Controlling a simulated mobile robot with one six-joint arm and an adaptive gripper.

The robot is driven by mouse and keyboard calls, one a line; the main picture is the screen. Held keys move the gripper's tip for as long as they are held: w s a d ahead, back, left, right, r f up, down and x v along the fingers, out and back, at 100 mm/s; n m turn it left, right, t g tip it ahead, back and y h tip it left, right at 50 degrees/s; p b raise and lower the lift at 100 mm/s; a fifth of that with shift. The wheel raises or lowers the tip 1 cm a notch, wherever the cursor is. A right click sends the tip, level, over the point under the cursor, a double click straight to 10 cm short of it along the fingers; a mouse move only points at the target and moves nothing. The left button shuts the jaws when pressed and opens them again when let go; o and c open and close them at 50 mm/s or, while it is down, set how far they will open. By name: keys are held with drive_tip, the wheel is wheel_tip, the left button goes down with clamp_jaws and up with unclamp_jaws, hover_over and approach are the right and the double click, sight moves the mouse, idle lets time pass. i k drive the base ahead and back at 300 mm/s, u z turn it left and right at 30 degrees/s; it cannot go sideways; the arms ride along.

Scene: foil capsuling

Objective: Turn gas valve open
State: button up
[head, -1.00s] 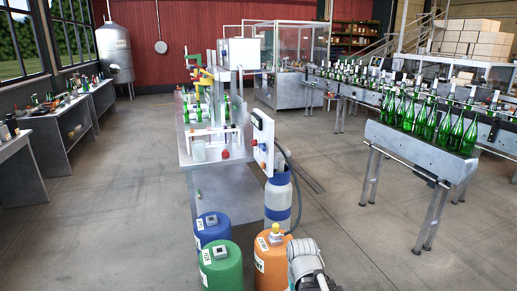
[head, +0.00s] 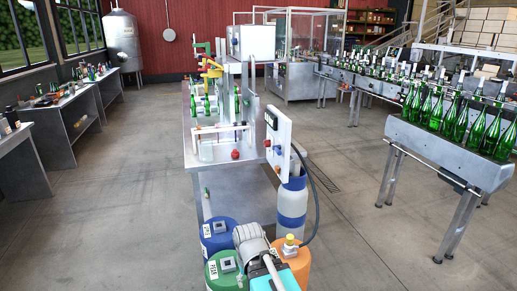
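The orange gas cylinder (head: 300,262) stands on the floor in front of the bench, at the lower middle of the head view. The yellow valve (head: 289,241) sits on its top, with a dark hose running from it up toward the control panel. The valve's exact turn position is too small to tell. My arm, with a grey-white joint and a teal part, shows at the bottom edge, just left of the valve. It covers the cylinder's left side and part of the green drum. My gripper's fingers cannot be made out.
A blue drum (head: 217,236) and a green drum (head: 226,271) stand left of the cylinder. A blue-and-white container (head: 292,207) stands behind it. The bench (head: 236,184) holds the control panel (head: 278,137). A conveyor (head: 441,153) with green bottles is at right. Floor is clear on both sides.

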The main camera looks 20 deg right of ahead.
sight(277, 148)
drive_tip(key=u, duration=0.05)
drive_tip(key=i, duration=0.85)
drive_tip(key=z, duration=0.2)
